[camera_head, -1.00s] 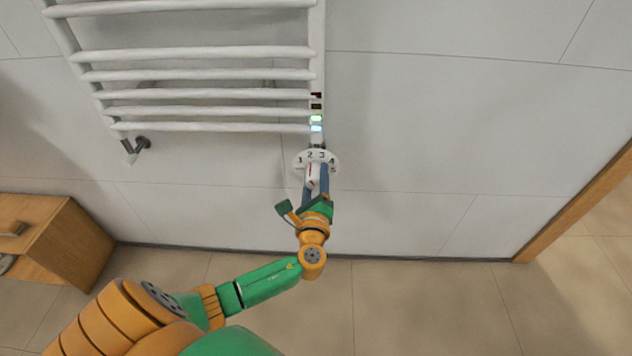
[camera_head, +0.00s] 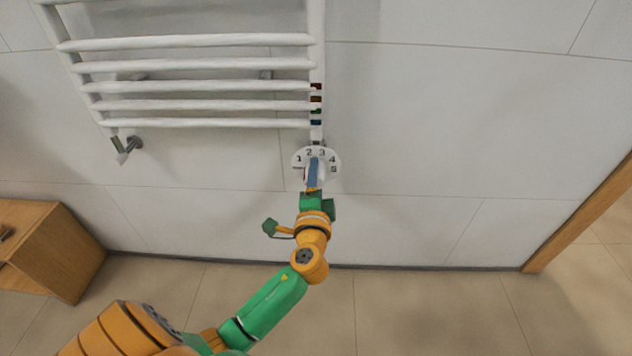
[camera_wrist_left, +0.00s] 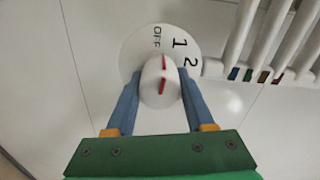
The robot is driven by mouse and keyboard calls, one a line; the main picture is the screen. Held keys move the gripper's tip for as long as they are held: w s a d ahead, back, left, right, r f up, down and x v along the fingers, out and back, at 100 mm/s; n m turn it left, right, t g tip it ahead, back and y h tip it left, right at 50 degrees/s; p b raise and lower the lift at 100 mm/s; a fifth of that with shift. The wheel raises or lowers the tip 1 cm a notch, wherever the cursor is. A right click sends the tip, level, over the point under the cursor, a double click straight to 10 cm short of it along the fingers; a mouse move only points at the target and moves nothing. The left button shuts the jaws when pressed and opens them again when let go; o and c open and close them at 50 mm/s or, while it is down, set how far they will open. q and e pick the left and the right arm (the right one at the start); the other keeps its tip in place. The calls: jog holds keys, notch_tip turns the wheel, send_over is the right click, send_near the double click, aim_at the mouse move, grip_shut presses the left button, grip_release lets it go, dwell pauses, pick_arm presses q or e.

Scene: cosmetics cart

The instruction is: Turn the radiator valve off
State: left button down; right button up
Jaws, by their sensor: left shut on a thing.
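The radiator valve has a white round dial (camera_head: 329,156) marked with numbers, at the lower end of the radiator's right pipe. In the left wrist view the dial (camera_wrist_left: 137,46) shows OFF, 1 and 2. The white knob (camera_wrist_left: 152,88) with a red line sits in front of it. The red line points up toward the OFF and 1 side. My left gripper (camera_head: 314,172) is shut on the knob, with one blue finger on each side in the wrist view. In the head view the fingers overlap and hide much of the knob. My right gripper is not in view.
The white towel radiator (camera_head: 190,66) hangs on the tiled wall above. Several small coloured indicators (camera_head: 316,99) on its right pipe look unlit. A wooden cabinet (camera_head: 50,245) stands at left and a wooden door frame (camera_head: 580,228) at right. The wall beside the valve is clear.

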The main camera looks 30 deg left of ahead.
pick_arm(q)
jog(key=shift+f+n+b, duration=0.15)
jog(key=shift+n+b, duration=0.15)
jog(key=shift+n, duration=0.4)
jog(key=shift+n+b, duration=0.35)
jog(key=shift+n, duration=0.55)
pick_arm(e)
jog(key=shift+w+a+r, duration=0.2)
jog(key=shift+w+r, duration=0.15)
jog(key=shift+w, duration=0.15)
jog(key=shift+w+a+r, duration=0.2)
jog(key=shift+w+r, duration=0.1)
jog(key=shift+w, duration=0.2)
pick_arm(q)
jog(key=shift+c, duration=1.3)
grip_release()
jog(key=v, duration=0.7)
